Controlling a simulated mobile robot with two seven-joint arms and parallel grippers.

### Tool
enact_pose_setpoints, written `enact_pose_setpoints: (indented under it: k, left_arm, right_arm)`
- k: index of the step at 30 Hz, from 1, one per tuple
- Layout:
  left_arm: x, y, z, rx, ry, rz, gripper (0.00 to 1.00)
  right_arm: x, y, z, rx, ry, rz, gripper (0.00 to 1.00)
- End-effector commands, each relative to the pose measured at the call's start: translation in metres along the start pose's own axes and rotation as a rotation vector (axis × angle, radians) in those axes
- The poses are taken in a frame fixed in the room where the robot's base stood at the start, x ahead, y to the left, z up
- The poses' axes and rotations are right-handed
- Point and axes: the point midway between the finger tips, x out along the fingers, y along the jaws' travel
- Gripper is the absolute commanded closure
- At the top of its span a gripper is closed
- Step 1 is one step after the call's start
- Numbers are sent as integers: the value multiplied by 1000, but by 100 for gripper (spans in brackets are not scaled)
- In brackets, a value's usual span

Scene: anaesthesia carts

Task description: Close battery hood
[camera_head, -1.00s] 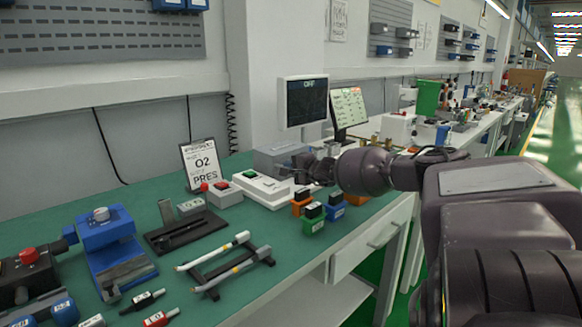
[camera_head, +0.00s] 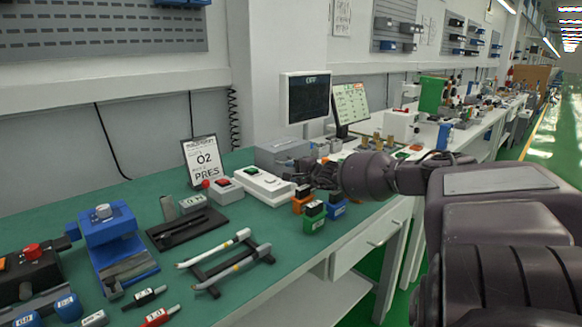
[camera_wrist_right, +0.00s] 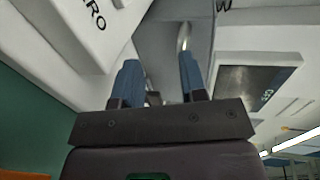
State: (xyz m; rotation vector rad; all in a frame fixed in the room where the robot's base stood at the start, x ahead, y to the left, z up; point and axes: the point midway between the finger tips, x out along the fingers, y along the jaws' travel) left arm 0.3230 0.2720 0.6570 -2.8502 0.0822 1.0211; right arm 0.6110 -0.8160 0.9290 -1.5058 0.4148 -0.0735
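My right gripper (camera_head: 312,172) is at the back of the bench, beside a grey box (camera_head: 283,151) under the monitor. In the right wrist view its two blue fingers (camera_wrist_right: 160,82) stand apart, with a clear gap between them. Ahead of the fingertips is a grey panel (camera_wrist_right: 160,35) with a curved silver handle (camera_wrist_right: 183,36); this may be the battery hood, but I cannot tell for sure. I cannot tell whether the fingers touch it. The gripper hides part of the area behind it in the head view. My left gripper is not in view.
A white device with a green button (camera_head: 264,186) lies left of my right gripper. Small green (camera_head: 314,215) and blue (camera_head: 336,209) blocks stand just below it. A monitor reading OFF (camera_head: 307,98) rises behind.

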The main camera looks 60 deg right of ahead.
Motion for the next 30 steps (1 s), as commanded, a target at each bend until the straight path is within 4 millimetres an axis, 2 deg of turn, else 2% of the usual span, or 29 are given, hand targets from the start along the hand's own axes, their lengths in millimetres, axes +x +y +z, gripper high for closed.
enact_pose_setpoints:
  k: [1, 5, 12, 30]
  left_arm:
    - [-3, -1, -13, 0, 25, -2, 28]
    - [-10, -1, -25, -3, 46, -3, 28]
    - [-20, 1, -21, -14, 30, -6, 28]
    - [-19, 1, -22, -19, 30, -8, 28]
  right_arm:
    - [-10, -5, -1, 10, 0, -7, 62]
    - [-28, -8, 1, 9, -2, -12, 62]
    - [-50, -9, 3, 6, -5, -16, 62]
    - [-55, -7, 3, 1, -4, -14, 62]
